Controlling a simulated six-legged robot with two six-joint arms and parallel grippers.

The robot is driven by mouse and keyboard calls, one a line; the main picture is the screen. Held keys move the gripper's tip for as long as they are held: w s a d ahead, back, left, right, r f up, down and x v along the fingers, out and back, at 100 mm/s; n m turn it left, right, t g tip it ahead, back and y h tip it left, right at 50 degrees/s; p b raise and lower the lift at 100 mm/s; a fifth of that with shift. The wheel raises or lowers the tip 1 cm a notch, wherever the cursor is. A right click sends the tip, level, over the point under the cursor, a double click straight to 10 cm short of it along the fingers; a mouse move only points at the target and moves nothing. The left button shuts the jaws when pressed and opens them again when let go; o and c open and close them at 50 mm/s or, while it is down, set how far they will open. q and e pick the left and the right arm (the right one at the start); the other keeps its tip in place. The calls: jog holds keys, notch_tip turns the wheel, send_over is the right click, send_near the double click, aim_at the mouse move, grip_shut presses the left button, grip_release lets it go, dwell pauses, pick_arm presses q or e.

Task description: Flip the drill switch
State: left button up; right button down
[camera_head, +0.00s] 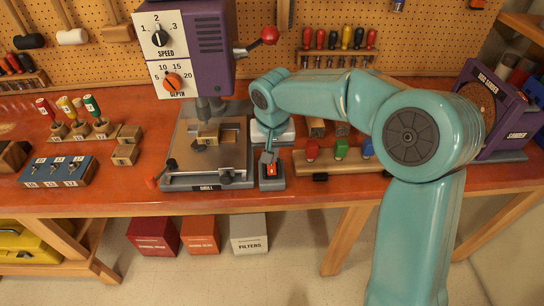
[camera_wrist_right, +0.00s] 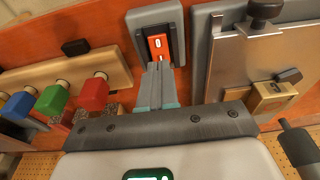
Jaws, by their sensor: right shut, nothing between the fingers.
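The drill switch is an orange rocker (camera_head: 271,170) in a small dark grey box on the bench, just right of the drill press base (camera_head: 207,187) labelled DRILL. In the wrist view the orange rocker (camera_wrist_right: 158,45) shows white marks. My right gripper (camera_head: 268,157) points down at the rocker's far end. In the wrist view its closed fingers (camera_wrist_right: 160,70) hold nothing and their tips are at the rocker's edge; I cannot tell whether they touch. The purple drill press (camera_head: 208,45) has SPEED and DEPTH dials. My left gripper is out of view.
A wooden rack with red, green and blue blocks (camera_head: 340,150) stands right of the switch. A purple sander (camera_head: 495,110) is at the right. Bins (camera_head: 152,236) stand under the bench.

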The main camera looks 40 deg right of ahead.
aim_at(272, 168)
jog(key=shift+f, duration=0.55)
jog(key=shift+w+d+f, duration=0.15)
jog(key=shift+w+f, duration=0.1)
jog(key=shift+f, duration=0.4)
jog(key=shift+s+r, duration=0.1)
